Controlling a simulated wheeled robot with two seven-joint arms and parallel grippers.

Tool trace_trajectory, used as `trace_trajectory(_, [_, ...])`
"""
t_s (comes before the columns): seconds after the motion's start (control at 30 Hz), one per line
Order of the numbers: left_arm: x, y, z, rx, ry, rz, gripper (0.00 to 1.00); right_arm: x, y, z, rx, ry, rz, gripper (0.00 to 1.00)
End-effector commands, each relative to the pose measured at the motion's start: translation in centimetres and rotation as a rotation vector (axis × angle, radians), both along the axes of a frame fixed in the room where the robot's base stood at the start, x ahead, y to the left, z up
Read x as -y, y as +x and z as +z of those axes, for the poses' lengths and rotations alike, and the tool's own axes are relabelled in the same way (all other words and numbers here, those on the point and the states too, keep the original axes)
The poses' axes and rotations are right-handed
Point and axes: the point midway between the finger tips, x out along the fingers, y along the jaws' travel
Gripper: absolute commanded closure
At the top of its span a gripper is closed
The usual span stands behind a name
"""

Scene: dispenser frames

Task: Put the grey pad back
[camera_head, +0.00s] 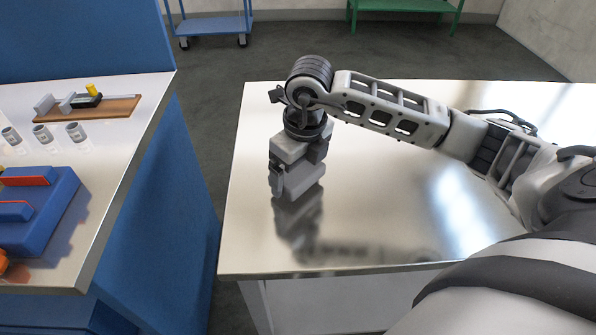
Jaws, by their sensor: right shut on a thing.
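My right gripper (297,182) points down low over the left part of the shiny metal table (400,215). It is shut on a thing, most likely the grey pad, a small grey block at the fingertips. The pad and the fingers are much the same grey, so its outline is hard to make out. I cannot tell whether it touches the tabletop; a dark reflection lies directly below. My left gripper is not in view.
On the left bench (118,195) are a wooden board (118,108) with grey, black and yellow parts, three small metal cups (42,133) and a blue unit (48,225) with red strips. A floor gap separates bench and table. The table is otherwise clear.

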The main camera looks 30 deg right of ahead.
Motion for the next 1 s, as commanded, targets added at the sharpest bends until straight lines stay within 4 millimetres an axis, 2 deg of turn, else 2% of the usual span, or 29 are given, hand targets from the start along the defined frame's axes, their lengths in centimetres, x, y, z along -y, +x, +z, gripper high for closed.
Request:
trace_trajectory(0.13, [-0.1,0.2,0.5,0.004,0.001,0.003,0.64,0.0,-0.1,-1.6,-0.001,0.0,0.0,0.31])
trace_trajectory(0.47, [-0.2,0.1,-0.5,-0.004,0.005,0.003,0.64,0.0,0.0,-2.1,0.001,0.0,0.0,0.31])
trace_trajectory(0.5, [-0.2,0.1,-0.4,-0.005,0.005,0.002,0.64,0.0,0.0,-2.0,0.001,0.0,0.0,0.04])
trace_trajectory(0.53, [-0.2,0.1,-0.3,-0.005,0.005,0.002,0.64,0.0,0.0,-2.0,0.001,0.0,0.0,0.0])
trace_trajectory(0.8, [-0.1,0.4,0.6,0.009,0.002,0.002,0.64,0.0,0.0,-1.7,0.001,0.0,0.0,0.0])
trace_trajectory(0.9, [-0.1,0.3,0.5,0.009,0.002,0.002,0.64,0.0,0.0,-1.0,0.005,0.001,0.0,0.0])
trace_trajectory(1.0, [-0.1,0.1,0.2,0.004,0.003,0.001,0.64,0.1,-0.2,0.6,0.007,0.001,0.0,0.0])
